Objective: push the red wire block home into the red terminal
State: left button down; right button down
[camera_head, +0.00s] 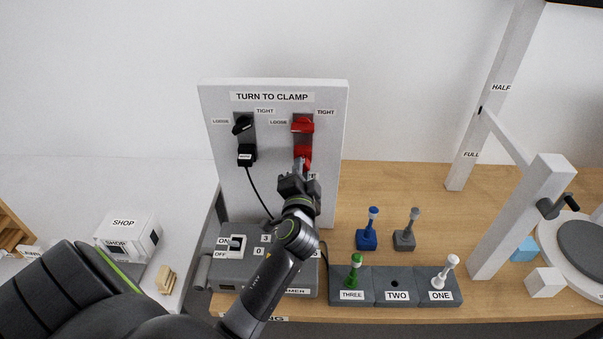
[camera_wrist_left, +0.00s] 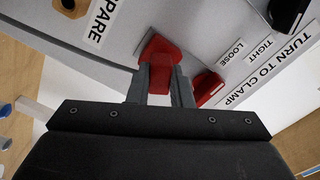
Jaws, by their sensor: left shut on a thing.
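The red wire block (camera_head: 303,152) is at the white upright panel, just below the red clamp knob (camera_head: 302,125). My left gripper (camera_head: 299,166) reaches up to the panel and is shut on the red wire block. In the left wrist view, the block (camera_wrist_left: 159,76) sits between the two grey fingers, with brighter red against the panel beyond it. The red knob also shows in the left wrist view (camera_wrist_left: 206,87), just right of the fingers. The fingers hide part of the join, so I cannot tell how deep the block sits. My right gripper is not in view.
A black knob (camera_head: 242,125) and a black wire block (camera_head: 246,155) with a hanging cable are left on the panel (camera_head: 273,87). A grey meter box (camera_head: 232,270) stands below. Colored pegs and a labelled peg block (camera_head: 396,303) stand right on the wooden bench.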

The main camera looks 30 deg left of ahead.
pick_arm(q)
jog(key=shift+x, duration=0.75)
jog(key=c, duration=1.2)
grip_release()
jog(key=shift+c, duration=0.2)
jog(key=shift+f, duration=0.1)
